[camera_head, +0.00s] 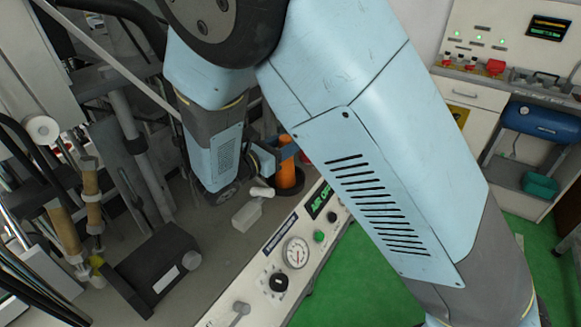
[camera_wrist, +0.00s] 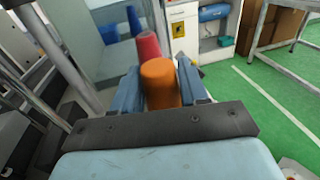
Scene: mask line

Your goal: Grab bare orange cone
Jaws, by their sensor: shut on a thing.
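The bare orange cone (camera_wrist: 159,82) is between the two blue fingers of my gripper (camera_wrist: 162,88) in the wrist view, and the fingers are closed on its sides. In the head view the orange cone (camera_head: 288,172) shows partly behind my arm, with my gripper (camera_head: 275,158) beside it. Its dark lower end is near the grey worktop; I cannot tell whether it touches.
Behind the cone in the wrist view stand a red cone (camera_wrist: 148,47) and a blue one (camera_wrist: 134,22). A control panel with a gauge (camera_head: 296,252) runs along the worktop's front edge. A black box (camera_head: 160,265) and metal posts stand at the left.

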